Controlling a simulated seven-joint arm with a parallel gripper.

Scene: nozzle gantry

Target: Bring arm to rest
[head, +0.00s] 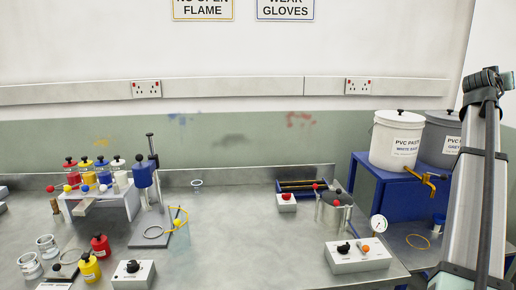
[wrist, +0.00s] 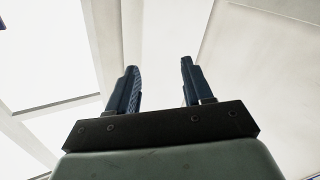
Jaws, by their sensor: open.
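My gripper (wrist: 158,66) shows in the wrist view with its two dark blue fingers apart and nothing between them. Behind the fingers there are only pale ceiling or wall panels, so it is pointed away from the bench and touches nothing. In the head view my arm (head: 472,190) stands raised at the far right, in front of the bench's right end. I cannot make out the fingers in the head view.
The steel bench (head: 235,235) has free room in its middle. Bottles, a blue press (head: 144,174) and jars stand left. A control box (head: 357,255), gauge and metal pot (head: 333,212) stand right. Paste buckets (head: 397,140) sit on a blue stand close to my arm.

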